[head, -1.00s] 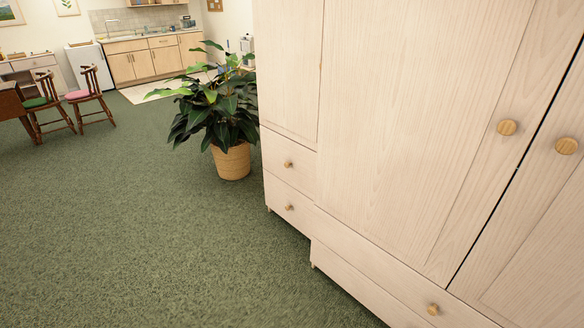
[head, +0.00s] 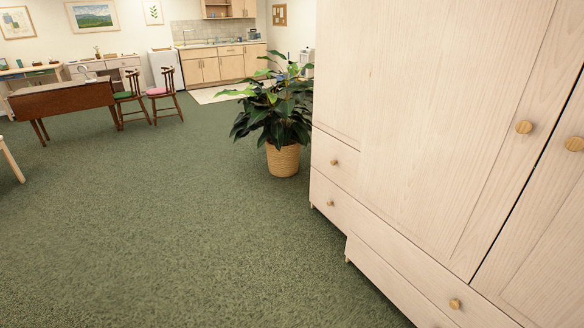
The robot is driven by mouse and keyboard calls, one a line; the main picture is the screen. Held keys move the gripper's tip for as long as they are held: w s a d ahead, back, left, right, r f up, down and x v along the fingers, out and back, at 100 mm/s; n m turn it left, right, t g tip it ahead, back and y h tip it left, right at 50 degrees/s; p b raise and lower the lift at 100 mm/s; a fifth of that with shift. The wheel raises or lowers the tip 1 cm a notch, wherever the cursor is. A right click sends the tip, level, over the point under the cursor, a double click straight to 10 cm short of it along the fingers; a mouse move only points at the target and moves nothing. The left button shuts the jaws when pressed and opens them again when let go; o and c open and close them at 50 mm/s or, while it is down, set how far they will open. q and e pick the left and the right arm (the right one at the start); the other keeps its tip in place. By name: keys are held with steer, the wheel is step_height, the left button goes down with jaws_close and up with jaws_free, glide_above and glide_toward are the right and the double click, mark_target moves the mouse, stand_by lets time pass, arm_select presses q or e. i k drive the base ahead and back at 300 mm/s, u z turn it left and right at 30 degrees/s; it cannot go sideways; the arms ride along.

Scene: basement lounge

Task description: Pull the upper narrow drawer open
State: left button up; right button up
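A pale wood wardrobe (head: 440,110) fills the right side of the head view. On its far left section are two narrow drawers, one above the other. The upper narrow drawer (head: 346,168) is shut and has a small round wooden knob (head: 334,162). The lower narrow drawer (head: 341,208) is also shut, with its own knob (head: 330,203). Neither of my grippers is in the head view.
A potted plant (head: 283,158) stands on the floor just left of the narrow drawers. A wide drawer (head: 420,268) runs along the wardrobe's bottom, nearer to me. Green carpet (head: 180,230) is clear on the left. A table (head: 64,98) and chairs stand farther back.

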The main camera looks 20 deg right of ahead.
mark_target(337, 161)
steer(key=u, duration=0.05)
steer(key=i, duration=0.95)
